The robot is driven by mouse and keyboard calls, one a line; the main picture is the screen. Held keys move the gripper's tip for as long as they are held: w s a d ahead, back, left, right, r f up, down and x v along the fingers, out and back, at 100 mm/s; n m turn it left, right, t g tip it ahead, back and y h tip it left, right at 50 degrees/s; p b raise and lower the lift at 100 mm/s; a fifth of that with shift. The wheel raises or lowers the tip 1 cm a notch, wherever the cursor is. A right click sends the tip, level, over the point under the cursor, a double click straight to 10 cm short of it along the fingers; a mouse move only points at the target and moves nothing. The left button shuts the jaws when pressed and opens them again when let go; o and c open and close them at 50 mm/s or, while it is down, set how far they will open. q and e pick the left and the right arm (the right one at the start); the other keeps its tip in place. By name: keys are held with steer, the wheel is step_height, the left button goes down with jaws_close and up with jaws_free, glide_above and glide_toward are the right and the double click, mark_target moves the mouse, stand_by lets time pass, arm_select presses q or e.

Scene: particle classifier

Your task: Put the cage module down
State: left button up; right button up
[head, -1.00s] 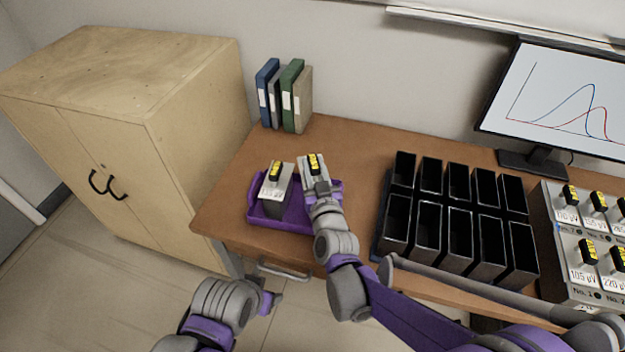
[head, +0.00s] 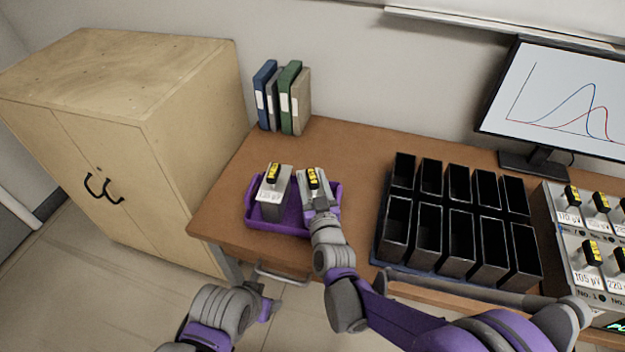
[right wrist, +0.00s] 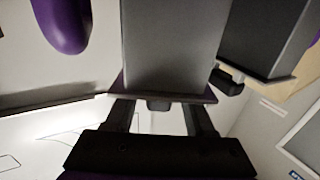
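My right gripper (head: 316,200) is over the right part of the purple tray (head: 283,230). It is shut on a cage module (head: 312,180) with a black and yellow top. In the right wrist view the held module's grey body (right wrist: 170,45) sits between the fingers (right wrist: 160,118). I cannot tell whether its bottom touches the tray. A second module (head: 271,200) with a white label stands in the tray's left part, just left of the held one. My left gripper (head: 268,302) is low in front of the desk, away from the tray; its fingers are unclear.
A rack of black open bins (head: 455,225) stands right of the tray. A device (head: 590,245) with several similar modules is at the far right, below a monitor (head: 560,95). Binders (head: 283,97) stand behind the tray. A wooden cabinet (head: 130,130) is at the left.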

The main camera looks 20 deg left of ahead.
steer(key=shift+o, duration=0.3)
steer(key=shift+r+p, duration=0.3)
steer(key=shift+r, duration=0.05)
steer(key=v, duration=1.2)
steer(key=shift+d, duration=0.1)
